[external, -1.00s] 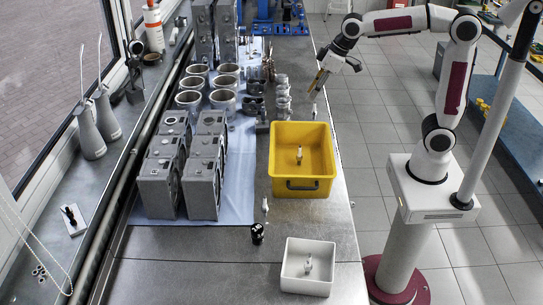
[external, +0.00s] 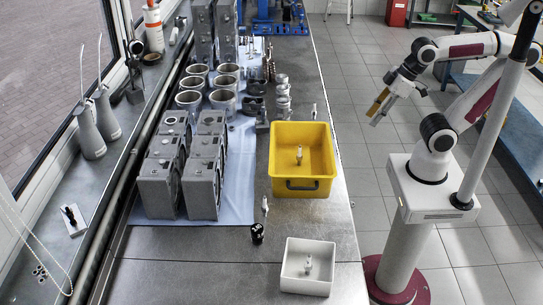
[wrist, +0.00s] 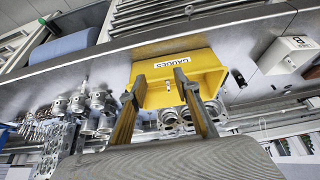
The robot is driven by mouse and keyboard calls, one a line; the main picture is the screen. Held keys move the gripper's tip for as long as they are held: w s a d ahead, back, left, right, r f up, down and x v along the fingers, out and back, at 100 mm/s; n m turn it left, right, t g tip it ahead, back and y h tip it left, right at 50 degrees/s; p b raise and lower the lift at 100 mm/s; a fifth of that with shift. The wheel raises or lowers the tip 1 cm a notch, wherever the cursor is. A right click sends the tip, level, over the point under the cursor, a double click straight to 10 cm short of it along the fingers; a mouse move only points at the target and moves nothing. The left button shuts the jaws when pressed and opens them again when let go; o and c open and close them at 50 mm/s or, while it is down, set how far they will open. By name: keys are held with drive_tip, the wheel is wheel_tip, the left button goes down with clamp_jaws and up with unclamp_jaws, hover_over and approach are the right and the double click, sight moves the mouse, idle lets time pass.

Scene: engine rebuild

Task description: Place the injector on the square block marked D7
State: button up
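Several small pale parts look like injectors; I cannot tell which one the task names. One stands in the yellow bin (external: 299,155), one in the white bin (external: 308,263), one is on the bench before the yellow bin (external: 264,204), and one is behind it (external: 314,111). A small black block (external: 257,233) with white marks sits on the bench; I cannot read D7 on it or elsewhere. My gripper (external: 377,112) is over the floor, right of the bench. In the wrist view my gripper (wrist: 160,80) is open, with nothing seen between its fingers.
The yellow bin (external: 304,186), labelled GAUGES in the wrist view (wrist: 200,78), and the white bin (external: 307,287) stand along the bench's right side. Grey engine blocks (external: 204,190) and cylinder liners (external: 189,100) stand on blue cloth at left. The bench front is mostly clear.

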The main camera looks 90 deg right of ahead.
drive_tip(key=shift+s+a+f, duration=0.15)
drive_tip(key=shift+s+f, duration=0.25)
drive_tip(key=shift+s, duration=0.2)
drive_tip(key=shift+s+a+f, duration=0.15)
drive_tip(key=shift+s+f, duration=0.2)
drive_tip(key=shift+s, duration=0.25)
idle(0.5)
